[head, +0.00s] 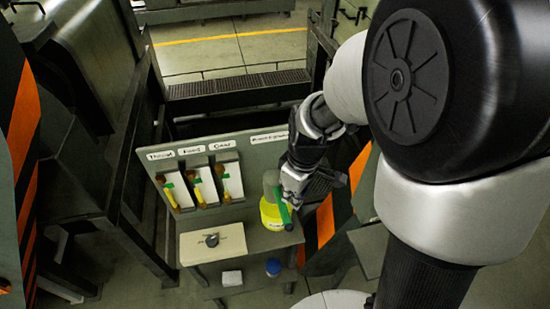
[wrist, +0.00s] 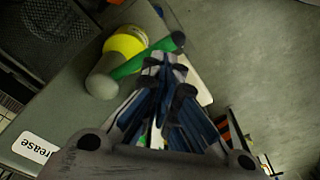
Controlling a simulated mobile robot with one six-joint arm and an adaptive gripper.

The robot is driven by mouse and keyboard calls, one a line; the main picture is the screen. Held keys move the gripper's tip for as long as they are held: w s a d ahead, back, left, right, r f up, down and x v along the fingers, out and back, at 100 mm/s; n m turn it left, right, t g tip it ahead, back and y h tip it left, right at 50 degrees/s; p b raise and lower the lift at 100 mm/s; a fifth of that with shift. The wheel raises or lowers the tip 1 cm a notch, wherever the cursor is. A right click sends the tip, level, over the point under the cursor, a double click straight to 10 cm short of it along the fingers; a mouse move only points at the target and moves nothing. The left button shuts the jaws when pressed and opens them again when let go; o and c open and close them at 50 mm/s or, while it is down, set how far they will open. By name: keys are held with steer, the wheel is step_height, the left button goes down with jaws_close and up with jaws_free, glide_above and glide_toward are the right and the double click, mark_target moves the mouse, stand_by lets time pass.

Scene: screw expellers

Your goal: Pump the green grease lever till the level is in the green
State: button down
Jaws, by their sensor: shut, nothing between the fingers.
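The green lever (head: 284,212) stands at the yellow grease pot (head: 268,218) on the right of the bench. In the wrist view the green lever (wrist: 143,60) runs slantwise past the yellow pot (wrist: 125,42) to a dark knob, with a grey rounded part (wrist: 101,84) at its other side. My gripper (head: 291,200) is shut and empty, right at the lever in the head view. In the wrist view its fingertips (wrist: 166,64) lie close beside the lever near the knob; I cannot tell whether they touch. No level reading can be made out.
A grey panel (head: 158,186) behind the bench holds three white slots with yellow-and-green handles, under labels. A cream block (head: 225,246) with a dark round knob lies left of the pot. A blue-topped jar (head: 273,267) and a white box (head: 232,278) sit lower down.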

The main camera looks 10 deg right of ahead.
mark_target(288, 216)
steer(key=shift+f, duration=0.2)
steer(key=shift+w+a+f+b, duration=0.15)
steer(key=shift+f+b, duration=1.15)
steer(key=shift+f, duration=0.4)
steer(key=shift+w+a+f+b, duration=0.1)
steer(key=shift+w+f+b, duration=0.05)
steer(key=shift+f+b, duration=1.3)
steer(key=shift+f, duration=0.25)
